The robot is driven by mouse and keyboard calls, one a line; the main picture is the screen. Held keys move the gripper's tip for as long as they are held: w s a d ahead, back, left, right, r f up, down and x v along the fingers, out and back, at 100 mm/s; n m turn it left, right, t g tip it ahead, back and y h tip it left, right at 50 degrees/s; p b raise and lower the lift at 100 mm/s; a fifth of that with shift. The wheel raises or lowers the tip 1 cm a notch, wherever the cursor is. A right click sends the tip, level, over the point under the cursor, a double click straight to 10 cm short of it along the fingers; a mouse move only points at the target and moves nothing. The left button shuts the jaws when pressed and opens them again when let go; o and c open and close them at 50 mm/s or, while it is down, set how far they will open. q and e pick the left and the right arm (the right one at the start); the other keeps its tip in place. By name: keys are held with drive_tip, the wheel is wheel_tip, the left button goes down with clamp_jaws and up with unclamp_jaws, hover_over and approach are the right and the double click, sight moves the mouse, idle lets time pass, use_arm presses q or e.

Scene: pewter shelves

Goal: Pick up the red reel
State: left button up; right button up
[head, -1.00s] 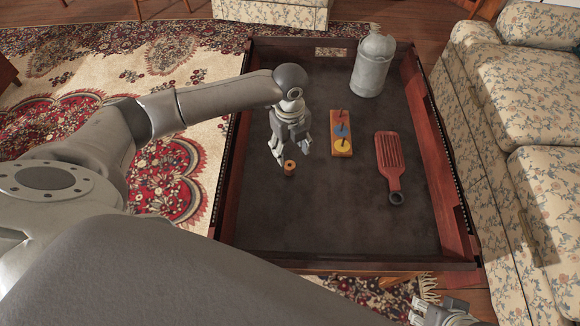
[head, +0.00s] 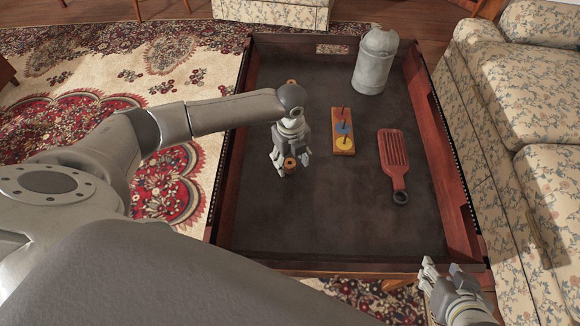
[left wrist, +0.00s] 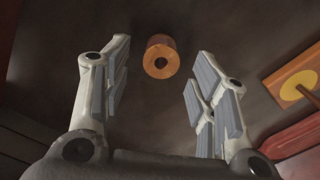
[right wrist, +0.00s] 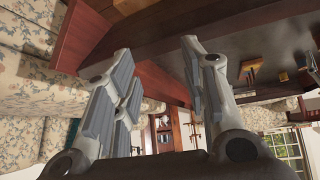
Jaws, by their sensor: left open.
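A small orange-brown reel (head: 290,164) stands on the dark floor of the wooden tray table; no clearly red reel shows. In the left wrist view the reel (left wrist: 161,57) lies beyond the fingertips, centred between the spread fingers. My left gripper (head: 287,170) is open, pointing down over this reel, and partly hides it in the head view. A second orange-brown piece (head: 291,82) shows just behind my left wrist, mostly hidden. My right gripper (head: 434,276) is open and empty outside the tray table's front right corner; its spread fingers show in the right wrist view (right wrist: 160,75).
The tray table (head: 330,265) has raised wooden walls. A wooden peg board (head: 343,147) with blue and yellow pieces, a red slotted paddle (head: 393,155) and a grey metal can (head: 375,62) stand to the right. A floral sofa (head: 540,130) is alongside. The tray's front is clear.

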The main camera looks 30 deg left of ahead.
sight(289, 163)
use_arm(q)
wheel_tip(289, 163, down, 2)
drive_tip(key=shift+f+b, duration=0.1)
drive_tip(key=shift+b, duration=0.25)
use_arm(e)
drive_tip(key=w+r+t, duration=0.1)
drive_tip(key=w+a+r+t, duration=0.1)
drive_tip(key=w, duration=0.1)
drive_tip(key=shift+w+a+r+y, duration=0.1)
drive_tip(key=shift+w+y, duration=0.1)
drive_tip(key=shift+y, duration=0.1)
use_arm(q)
drive_tip(key=shift+f, duration=0.2)
use_arm(e)
drive_tip(key=shift+w+a+r+t, duration=0.15)
drive_tip(key=shift+w+r+t, duration=0.15)
drive_tip(key=shift+w+r, duration=0.15)
use_arm(q)
drive_tip(key=c, duration=0.9)
